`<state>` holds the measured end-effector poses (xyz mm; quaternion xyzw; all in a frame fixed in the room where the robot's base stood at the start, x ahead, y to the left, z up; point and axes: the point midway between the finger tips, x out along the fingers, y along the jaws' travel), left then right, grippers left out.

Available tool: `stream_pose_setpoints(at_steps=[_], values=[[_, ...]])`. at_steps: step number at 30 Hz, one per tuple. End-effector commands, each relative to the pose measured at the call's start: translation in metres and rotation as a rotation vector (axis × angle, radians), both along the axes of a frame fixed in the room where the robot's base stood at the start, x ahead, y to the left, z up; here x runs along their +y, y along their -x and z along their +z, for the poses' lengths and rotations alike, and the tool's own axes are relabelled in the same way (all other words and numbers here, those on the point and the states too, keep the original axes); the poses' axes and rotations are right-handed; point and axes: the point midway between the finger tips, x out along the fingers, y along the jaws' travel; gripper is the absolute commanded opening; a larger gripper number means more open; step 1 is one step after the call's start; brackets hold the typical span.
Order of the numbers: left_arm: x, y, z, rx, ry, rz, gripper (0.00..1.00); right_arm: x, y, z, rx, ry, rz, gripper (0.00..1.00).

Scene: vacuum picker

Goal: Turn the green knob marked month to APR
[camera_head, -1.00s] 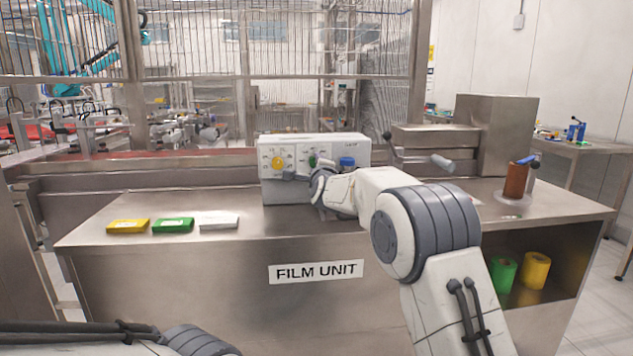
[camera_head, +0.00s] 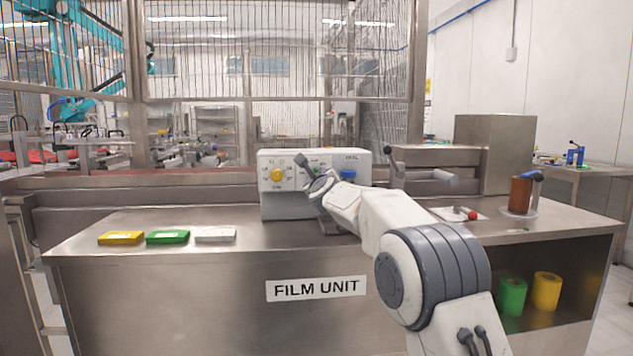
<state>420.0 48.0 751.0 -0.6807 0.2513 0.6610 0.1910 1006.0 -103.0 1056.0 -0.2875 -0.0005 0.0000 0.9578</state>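The white knob box (camera_head: 266,192) stands at the back middle of the steel bench. Its yellow knob (camera_head: 278,174) shows at the left and its blue knob (camera_head: 348,174) at the right. The green knob (camera_head: 315,169) between them is mostly hidden behind my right gripper. The letters and the knob's pointer are too small or covered to read. My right gripper (camera_head: 303,162) is at the front of the box by the green knob. I cannot tell whether its fingers touch or grip the knob. My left gripper is out of view.
Yellow (camera_head: 121,238), green (camera_head: 168,237) and white (camera_head: 216,235) packs lie on the left of the bench (camera_head: 120,220). A lever machine (camera_head: 440,170) and a brown roll (camera_head: 520,196) stand at the right. Green (camera_head: 512,296) and yellow (camera_head: 547,291) rolls sit on the shelf below.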

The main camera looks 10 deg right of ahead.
Motion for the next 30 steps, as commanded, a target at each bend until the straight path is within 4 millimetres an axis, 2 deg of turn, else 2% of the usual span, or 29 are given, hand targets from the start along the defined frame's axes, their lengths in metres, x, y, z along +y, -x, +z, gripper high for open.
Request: stream_pose_setpoints(at_steps=[16, 17, 18, 19, 30], values=[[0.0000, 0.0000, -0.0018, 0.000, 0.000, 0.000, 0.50, 0.0008, -0.0004, -0.0034, 0.006, -0.023, 0.002, 0.00], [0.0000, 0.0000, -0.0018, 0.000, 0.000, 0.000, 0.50, 0.0008, -0.0004, -0.0034, 0.006, -0.023, 0.002, 0.45], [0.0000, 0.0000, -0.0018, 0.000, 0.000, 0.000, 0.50, 0.0008, -0.0004, -0.0033, 0.006, -0.023, 0.002, 0.61], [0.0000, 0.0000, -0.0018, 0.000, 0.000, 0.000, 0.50, 0.0007, -0.0004, -0.0031, 0.006, -0.023, 0.001, 0.68], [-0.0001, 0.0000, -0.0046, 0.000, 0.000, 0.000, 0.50, 0.0003, 0.0028, -0.0017, 0.001, -0.023, 0.000, 0.68]])
